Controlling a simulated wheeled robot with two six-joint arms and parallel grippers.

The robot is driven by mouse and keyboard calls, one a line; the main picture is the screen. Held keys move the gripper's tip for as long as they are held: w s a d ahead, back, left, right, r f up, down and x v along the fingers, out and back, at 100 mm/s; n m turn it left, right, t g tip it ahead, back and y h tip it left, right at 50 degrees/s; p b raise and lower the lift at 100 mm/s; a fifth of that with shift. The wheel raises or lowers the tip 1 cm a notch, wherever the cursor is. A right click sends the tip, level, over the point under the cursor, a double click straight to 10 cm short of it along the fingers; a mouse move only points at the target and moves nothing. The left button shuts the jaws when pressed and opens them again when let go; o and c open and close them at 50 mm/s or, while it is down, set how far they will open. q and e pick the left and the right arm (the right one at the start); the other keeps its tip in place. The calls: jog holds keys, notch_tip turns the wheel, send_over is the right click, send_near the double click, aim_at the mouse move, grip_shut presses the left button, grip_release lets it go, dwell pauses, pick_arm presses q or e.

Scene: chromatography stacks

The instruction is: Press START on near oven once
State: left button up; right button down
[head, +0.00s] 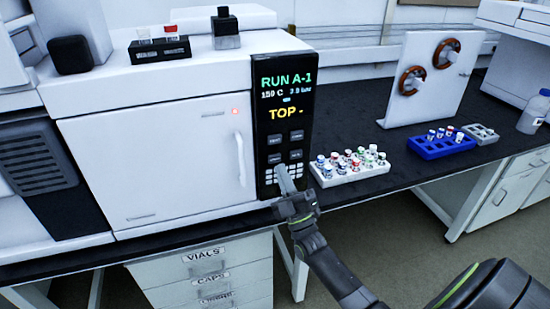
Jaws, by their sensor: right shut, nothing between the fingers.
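The near oven (160,165) is a white unit on the dark bench, its door closed with a vertical handle. A small red light glows at the door's upper right. The START label is not legible. My left gripper is not in view.
A white vial rack (349,172) stands just right of my right gripper. A blue rack (441,146), a small grey rack (479,134) and a white upright panel with brown coils (434,80) stand further right. Drawers (205,277) are below the bench.

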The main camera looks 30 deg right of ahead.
jog(key=s, duration=0.2)
jog(key=s+a+p, duration=0.1)
jog(key=s, duration=0.1)
jog(key=shift+r, duration=0.1)
jog(key=shift+w, duration=0.1)
dwell(0.7)
notch_tip(320, 180, down, 20)
jog(key=d+m+g, duration=0.1)
jog(key=m+g, duration=0.2)
jog(key=g, duration=0.4)
jog(key=s+f+m+g, duration=0.2)
jog(key=s+f+g, duration=0.15)
jog(key=f, duration=0.55)
jog(key=s+f+m+g, duration=0.25)
jog(key=s+f, duration=0.25)
jog(key=f, duration=0.3)
jog(key=s+a+f+m+g, duration=0.1)
jog(key=s+f+g, duration=0.3)
jog(key=s, duration=0.7)
jog(key=s+a+f+m+g, duration=0.1)
jog(key=s+f+g, duration=0.3)
jog(key=s+f, duration=0.5)
jog(key=s+a+f+m+g, duration=0.1)
jog(key=s+f+m+g, duration=0.2)
jog(key=s+f, duration=0.4)
jog(key=s+g, duration=0.1)
jog(key=s, duration=0.6)
jog(key=shift+s+g, duration=0.35)
jog(key=shift+g, duration=0.05)
